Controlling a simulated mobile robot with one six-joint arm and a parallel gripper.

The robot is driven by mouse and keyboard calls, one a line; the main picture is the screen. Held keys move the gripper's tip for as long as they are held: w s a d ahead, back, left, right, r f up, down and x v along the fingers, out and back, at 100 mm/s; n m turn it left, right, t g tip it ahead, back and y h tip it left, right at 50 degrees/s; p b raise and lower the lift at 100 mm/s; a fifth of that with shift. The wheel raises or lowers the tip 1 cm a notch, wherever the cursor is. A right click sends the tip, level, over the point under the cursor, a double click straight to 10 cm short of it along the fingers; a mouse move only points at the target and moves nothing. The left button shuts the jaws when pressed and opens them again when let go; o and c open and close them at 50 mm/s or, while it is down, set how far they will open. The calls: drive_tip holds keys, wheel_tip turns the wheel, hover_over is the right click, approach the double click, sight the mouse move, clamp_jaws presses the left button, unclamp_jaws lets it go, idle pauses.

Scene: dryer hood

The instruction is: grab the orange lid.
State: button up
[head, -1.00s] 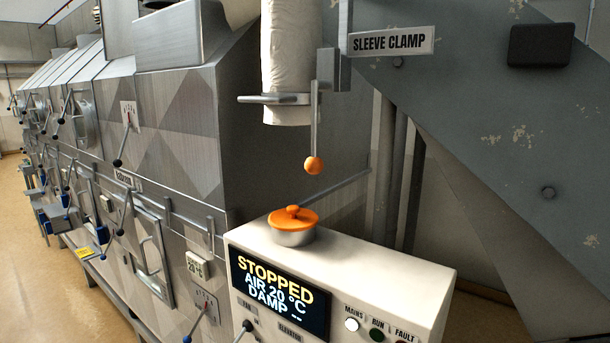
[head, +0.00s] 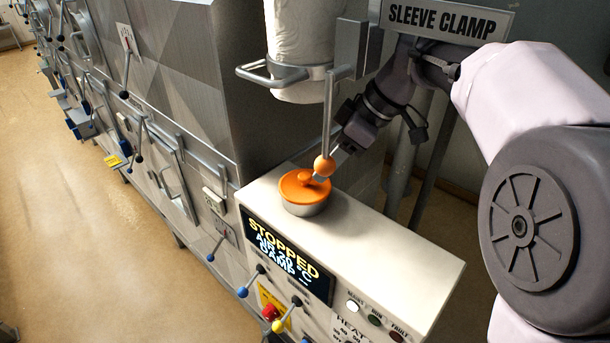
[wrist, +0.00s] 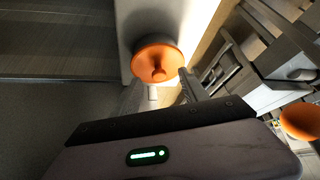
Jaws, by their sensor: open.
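The orange lid (head: 293,188) with its round knob sits on a small metal pot (head: 304,209) on top of the white control box. It also shows in the wrist view, where the lid (wrist: 150,65) is just beyond my fingertips. My gripper (head: 335,163) reaches in from the upper right in the head view, partly hidden behind the orange ball of the clamp lever. In the wrist view my gripper (wrist: 167,92) has its two fingers apart, with the knob ahead of the gap between them. Contact with the knob cannot be made out.
The orange ball (head: 324,166) of the sleeve clamp lever hangs close to the lid and my fingers. It also shows at the right of the wrist view (wrist: 301,122). A white sleeve (head: 300,50) hangs above. The control box top (head: 390,240) is clear to the right.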

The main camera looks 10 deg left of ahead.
sight(306, 176)
drive_tip(key=shift+w+a+f+p, duration=0.15)
drive_tip(key=shift+w+a+p, duration=0.15)
drive_tip(key=shift+w+a, duration=0.7)
drive_tip(key=shift+s+a+f, duration=0.4)
drive_tip(key=shift+s+f, duration=0.1)
drive_tip(key=shift+f, duration=0.15)
drive_tip(key=shift+s+a+f, duration=0.4)
drive_tip(key=shift+s+f, duration=0.1)
drive_tip(key=shift+f, duration=0.1)
drive_tip(key=shift+w+a+f, duration=0.5)
drive_tip(key=shift+w+f, duration=0.1)
drive_tip(key=shift+f, duration=0.25)
drive_tip(key=shift+w+f, duration=0.1)
drive_tip(key=shift+w, duration=0.2)
drive_tip(key=shift+d, duration=0.15)
drive_tip(key=shift+c, duration=0.2)
drive_tip(key=shift+s+r, duration=0.25)
drive_tip(key=shift+s, duration=0.25)
drive_tip(key=c, duration=1.1)
drive_tip(key=shift+w+f, duration=0.1)
drive_tip(key=shift+w, duration=0.05)
